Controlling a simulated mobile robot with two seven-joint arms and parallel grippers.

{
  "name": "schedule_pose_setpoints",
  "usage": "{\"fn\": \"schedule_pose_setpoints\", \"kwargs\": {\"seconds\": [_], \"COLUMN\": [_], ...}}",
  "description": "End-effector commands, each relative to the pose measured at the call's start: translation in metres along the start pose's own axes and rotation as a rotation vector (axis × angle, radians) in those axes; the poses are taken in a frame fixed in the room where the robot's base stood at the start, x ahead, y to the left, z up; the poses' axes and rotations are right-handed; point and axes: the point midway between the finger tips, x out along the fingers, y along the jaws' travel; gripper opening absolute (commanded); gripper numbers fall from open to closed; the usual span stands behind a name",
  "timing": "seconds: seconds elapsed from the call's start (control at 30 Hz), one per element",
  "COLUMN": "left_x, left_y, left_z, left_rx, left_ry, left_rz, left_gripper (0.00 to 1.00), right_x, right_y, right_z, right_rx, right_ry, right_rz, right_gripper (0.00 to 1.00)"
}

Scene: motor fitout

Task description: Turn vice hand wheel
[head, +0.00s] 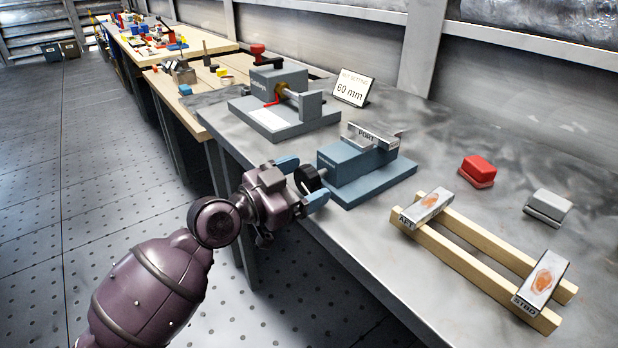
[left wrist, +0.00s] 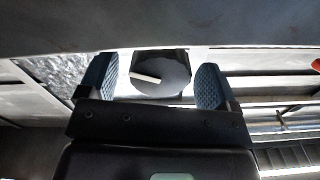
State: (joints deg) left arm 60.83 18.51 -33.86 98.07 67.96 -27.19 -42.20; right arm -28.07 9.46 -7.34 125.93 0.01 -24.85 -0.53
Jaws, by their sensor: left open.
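The blue-grey vice (head: 345,172) sits near the bench's front edge, with a metal block labelled PORT (head: 372,135) at its top. Its black hand wheel (head: 308,180) faces the aisle. In the left wrist view the wheel (left wrist: 165,72) is a dark disc with a pale bar on it, between the fingers. My left gripper (head: 302,182) is open, its blue fingers on either side of the wheel. It also shows in the left wrist view (left wrist: 154,85), with gaps between fingers and wheel. My right gripper is not in view.
A grey fixture (head: 278,85) with red handles stands behind the vice, beside a 60 mm sign (head: 351,89). Wooden rails (head: 465,262) carry AFT and STBD blocks at the right. A red block (head: 477,171) and a grey block (head: 547,207) lie beyond. The aisle floor (head: 80,170) is clear.

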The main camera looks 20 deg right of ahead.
Motion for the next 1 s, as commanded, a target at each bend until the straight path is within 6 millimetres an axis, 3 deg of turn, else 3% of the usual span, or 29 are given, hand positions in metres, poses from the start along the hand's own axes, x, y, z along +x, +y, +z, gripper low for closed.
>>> {"fn": "schedule_pose_setpoints", "kwargs": {"seconds": [0.2, 0.47, 0.8, 1.0], "left_x": [0.0131, 0.0139, 0.0136, 0.0136], "left_y": [0.0002, 0.0001, 0.0002, 0.0002], "left_z": [0.0003, 0.0004, 0.0004, 0.0005], "left_rx": [0.000, 0.000, 0.000, -0.013], "left_ry": [0.000, -0.001, -0.001, -0.001], "left_rz": [0.000, 0.000, 0.000, 0.000], "left_gripper": [0.84, 0.84, 0.35, 0.35], "right_x": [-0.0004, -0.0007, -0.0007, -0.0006], "right_y": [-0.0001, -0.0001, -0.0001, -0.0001], "right_z": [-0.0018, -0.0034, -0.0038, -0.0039], "right_rx": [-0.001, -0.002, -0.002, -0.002], "right_ry": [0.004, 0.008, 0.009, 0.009], "right_rz": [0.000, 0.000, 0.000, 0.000], "right_gripper": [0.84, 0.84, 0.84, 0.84]}}
